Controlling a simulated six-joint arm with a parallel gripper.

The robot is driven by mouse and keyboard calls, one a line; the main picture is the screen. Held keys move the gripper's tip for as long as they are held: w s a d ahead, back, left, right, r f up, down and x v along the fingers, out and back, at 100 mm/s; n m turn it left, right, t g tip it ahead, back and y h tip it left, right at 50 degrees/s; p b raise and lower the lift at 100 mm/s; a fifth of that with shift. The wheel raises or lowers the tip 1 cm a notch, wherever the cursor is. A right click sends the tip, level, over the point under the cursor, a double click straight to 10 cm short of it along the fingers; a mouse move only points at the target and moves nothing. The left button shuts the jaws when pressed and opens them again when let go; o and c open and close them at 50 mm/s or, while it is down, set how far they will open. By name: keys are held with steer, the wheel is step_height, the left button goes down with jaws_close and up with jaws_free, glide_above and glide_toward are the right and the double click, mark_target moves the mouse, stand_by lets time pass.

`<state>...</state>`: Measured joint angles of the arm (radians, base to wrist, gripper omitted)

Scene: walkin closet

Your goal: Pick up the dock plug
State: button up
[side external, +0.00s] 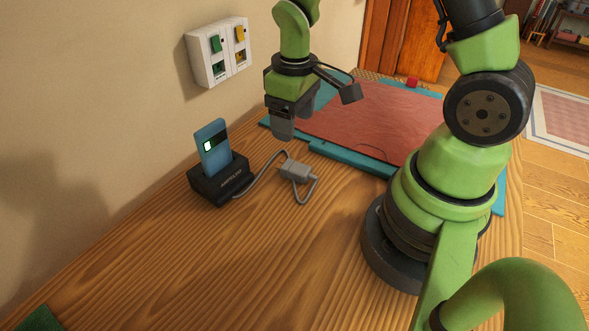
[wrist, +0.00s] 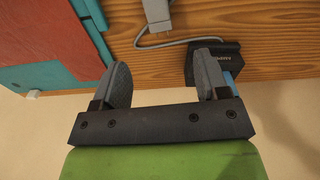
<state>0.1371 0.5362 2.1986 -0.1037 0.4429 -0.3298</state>
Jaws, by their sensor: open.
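The dock plug (side external: 295,170) is a small grey block with a grey cable, lying on the wooden table. The cable links it to the black dock (side external: 220,187), which holds an upright blue device (side external: 213,145) with a lit screen. My gripper (side external: 282,130) is above the table, behind the plug in the side view, pointing down. In the wrist view my gripper (wrist: 165,82) is open, with nothing between its two grey fingers. There the plug (wrist: 157,14) shows at the top edge, partly cut off, beyond the fingertips. The dock (wrist: 217,60) is partly hidden by the right finger.
A red mat on a teal board (side external: 350,157) covers the table's far right. A white switch box (side external: 219,52) is on the wall.

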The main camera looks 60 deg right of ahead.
mark_target(294, 166)
step_height(294, 166, down, 11)
steer(key=shift+d+f, duration=0.1)
stand_by(0.6)
steer(key=shift+c, duration=0.5)
steer(key=c, duration=1)
